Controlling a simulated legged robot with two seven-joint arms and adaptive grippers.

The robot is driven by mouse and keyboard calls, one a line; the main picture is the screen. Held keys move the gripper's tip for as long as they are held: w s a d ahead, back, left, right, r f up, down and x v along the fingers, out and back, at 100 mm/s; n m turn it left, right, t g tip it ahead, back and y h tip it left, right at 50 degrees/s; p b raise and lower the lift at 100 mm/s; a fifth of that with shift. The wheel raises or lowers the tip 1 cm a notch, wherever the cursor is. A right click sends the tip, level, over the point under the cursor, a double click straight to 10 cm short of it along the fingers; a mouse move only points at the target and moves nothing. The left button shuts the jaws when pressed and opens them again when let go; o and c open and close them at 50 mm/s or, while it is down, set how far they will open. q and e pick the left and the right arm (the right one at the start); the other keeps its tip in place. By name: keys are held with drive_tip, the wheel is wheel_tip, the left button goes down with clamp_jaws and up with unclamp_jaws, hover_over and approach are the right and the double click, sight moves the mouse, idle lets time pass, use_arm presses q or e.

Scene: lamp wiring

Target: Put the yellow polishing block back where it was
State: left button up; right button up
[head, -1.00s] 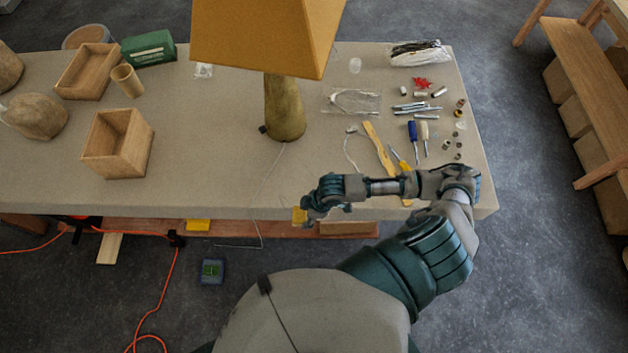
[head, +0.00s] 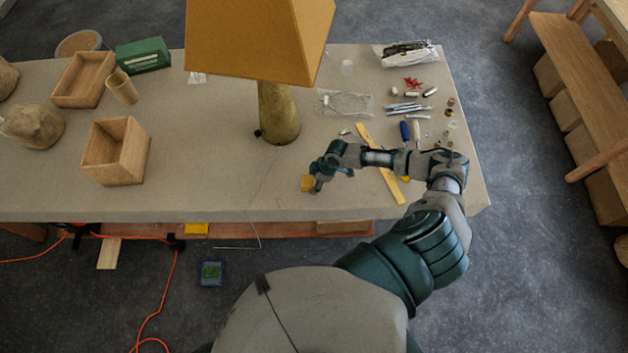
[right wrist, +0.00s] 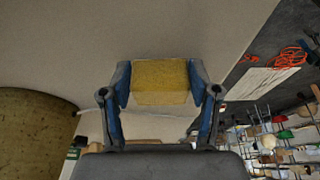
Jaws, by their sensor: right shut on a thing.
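The yellow polishing block (head: 307,184) is in my right gripper (head: 314,184), above the front part of the table in the head view. In the right wrist view the block (right wrist: 160,80) sits between the two blue fingers of the gripper (right wrist: 160,84), which are shut on its sides. I cannot tell whether the block touches the tabletop. Another yellow piece (head: 196,229) lies on the shelf under the table. My left gripper is not in view.
The lamp (head: 277,115) with its orange shade stands behind the gripper. A wooden strip (head: 380,165) and several small tools lie around the right forearm. An open wooden box (head: 115,150) stands at left. The tabletop (head: 205,165) between box and lamp is clear.

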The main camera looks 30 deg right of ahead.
drive_tip(key=o, duration=1.4)
drive_tip(key=shift+o, duration=0.2)
drive_tip(key=b+v, duration=0.1)
drive_tip(key=v, duration=1.1)
drive_tip(key=shift+b, duration=0.35)
